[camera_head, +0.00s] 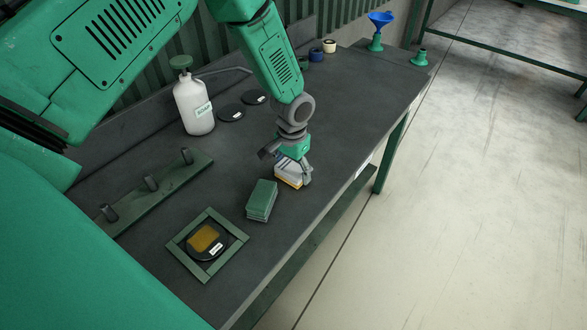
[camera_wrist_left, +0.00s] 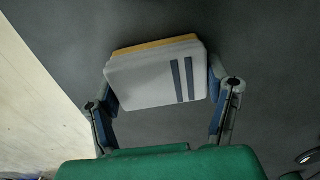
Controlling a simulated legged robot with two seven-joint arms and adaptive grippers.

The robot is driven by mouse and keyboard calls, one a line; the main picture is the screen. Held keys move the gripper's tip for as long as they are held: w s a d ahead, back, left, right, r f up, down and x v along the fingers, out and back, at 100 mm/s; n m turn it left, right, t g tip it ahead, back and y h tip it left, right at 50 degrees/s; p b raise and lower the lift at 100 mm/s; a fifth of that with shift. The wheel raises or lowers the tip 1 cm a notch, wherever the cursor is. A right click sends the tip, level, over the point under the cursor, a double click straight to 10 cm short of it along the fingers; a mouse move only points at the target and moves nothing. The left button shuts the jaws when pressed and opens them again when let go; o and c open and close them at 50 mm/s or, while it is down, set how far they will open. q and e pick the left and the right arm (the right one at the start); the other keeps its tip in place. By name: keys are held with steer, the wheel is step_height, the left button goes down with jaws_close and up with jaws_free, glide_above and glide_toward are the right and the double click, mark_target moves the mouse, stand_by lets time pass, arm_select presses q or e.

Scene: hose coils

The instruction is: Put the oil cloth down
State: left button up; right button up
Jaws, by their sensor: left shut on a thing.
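My left gripper (camera_head: 290,176) is shut on a folded white cloth (camera_head: 288,171) above or at the bench top near its front edge. In the left wrist view the white cloth (camera_wrist_left: 155,82) has two dark stripes and sits between both fingers. A yellow layer (camera_wrist_left: 155,45) shows behind it; I cannot tell whether it is a separate cloth. An amber cloth (camera_head: 202,237) lies on a black labelled disc inside a green square frame (camera_head: 184,256). No readable label tells which is the oil cloth. My right gripper is not in view.
A green-topped stack (camera_head: 261,199) stands between the frame and my gripper. A soap bottle (camera_head: 194,108), two black discs (camera_head: 231,113) and a pegged green rail (camera_head: 160,187) are further back. A blue funnel (camera_head: 380,19) stands at the far end. The bench (camera_head: 345,105) right of my gripper is clear.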

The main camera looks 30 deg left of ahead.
mark_target(291, 167)
arm_select(q)
steer(key=o, duration=0.8)
steer(key=shift+a, duration=0.25)
steer(key=o, duration=0.3)
steer(key=shift+a+f, duration=0.1)
steer(key=shift+a, duration=0.15)
steer(key=shift+d, duration=0.3)
steer(key=shift+d+r, duration=0.2)
steer(key=shift+r, duration=2.9)
steer(key=shift+d+r, duration=0.2)
steer(key=shift+r, duration=2.9)
steer(key=shift+a+f, duration=0.1)
steer(key=shift+a, duration=0.15)
